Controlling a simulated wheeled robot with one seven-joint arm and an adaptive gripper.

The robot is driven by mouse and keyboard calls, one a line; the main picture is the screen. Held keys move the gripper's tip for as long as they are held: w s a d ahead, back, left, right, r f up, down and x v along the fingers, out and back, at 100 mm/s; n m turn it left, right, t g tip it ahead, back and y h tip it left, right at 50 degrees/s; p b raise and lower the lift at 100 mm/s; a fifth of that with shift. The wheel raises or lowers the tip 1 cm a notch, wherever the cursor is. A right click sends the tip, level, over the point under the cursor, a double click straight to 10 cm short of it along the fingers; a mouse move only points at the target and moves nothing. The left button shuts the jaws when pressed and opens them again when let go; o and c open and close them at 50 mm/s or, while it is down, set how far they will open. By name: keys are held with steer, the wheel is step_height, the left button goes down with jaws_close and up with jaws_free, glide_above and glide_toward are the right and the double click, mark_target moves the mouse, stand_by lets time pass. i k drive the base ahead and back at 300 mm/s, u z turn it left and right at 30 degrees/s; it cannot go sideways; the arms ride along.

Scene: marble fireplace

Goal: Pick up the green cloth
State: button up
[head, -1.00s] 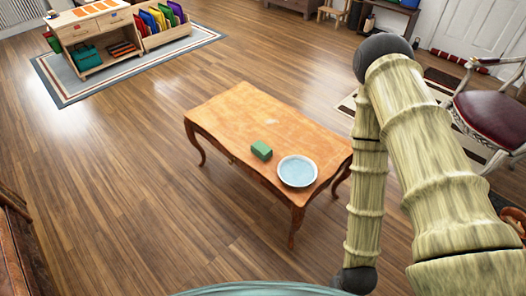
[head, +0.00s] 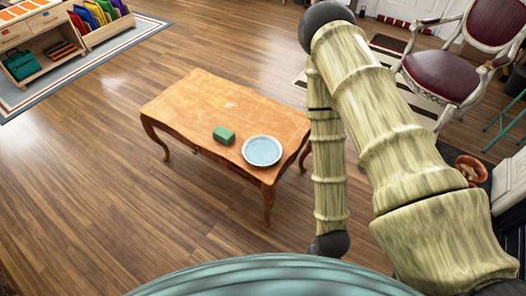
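A small green block-like object (head: 224,135), which looks like a folded cloth, lies on the wooden table (head: 190,105) near its front edge. A round plate or bowl (head: 262,151) with a pale blue inside and a white rim sits just to its right, with a small gap between them. My bamboo-textured arm rises at the right of the view, folded, with its lower link beside the table's right end. My gripper is not in view.
Open wooden floor (head: 90,190) lies left of and in front of the table. A chair with a dark red seat (head: 442,76) stands at the right on a striped rug. A shelf unit (head: 35,45) stands at the top left on a bordered rug.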

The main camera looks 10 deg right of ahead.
mark_target(226, 136)
steer(key=z, duration=0.65)
steer(key=i, duration=1.1)
steer(key=u, duration=1.5)
